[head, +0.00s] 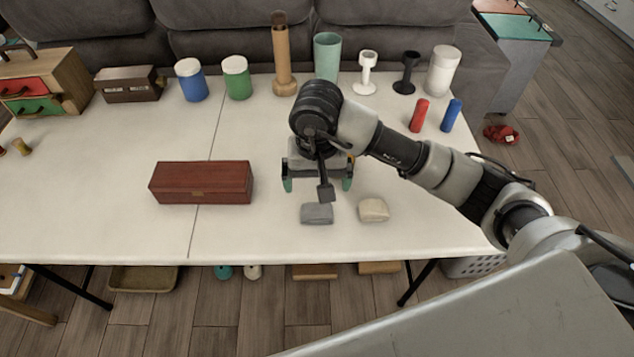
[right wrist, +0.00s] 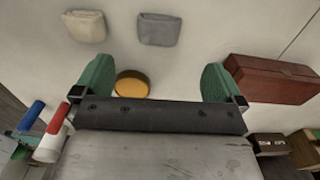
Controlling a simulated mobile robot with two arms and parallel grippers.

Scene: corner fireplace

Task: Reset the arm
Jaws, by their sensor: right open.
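My right arm reaches over the white table (head: 110,215) from the right. My right gripper (head: 317,184) points down above the table, its two green fingers wide apart. In the right wrist view the right gripper (right wrist: 158,82) has a yellow-topped round object (right wrist: 131,84) between its fingers, nearer one of them and apart from both. The arm mostly hides that object in the head view. A grey block (head: 317,214) and a beige block (head: 373,210) lie just in front of the gripper. My left gripper is out of view.
A dark red box (head: 200,183) lies left of the gripper. Blue jar (head: 191,80), green jar (head: 236,78), tall brown cylinder (head: 282,60) and several cups line the back. The table's front left is clear.

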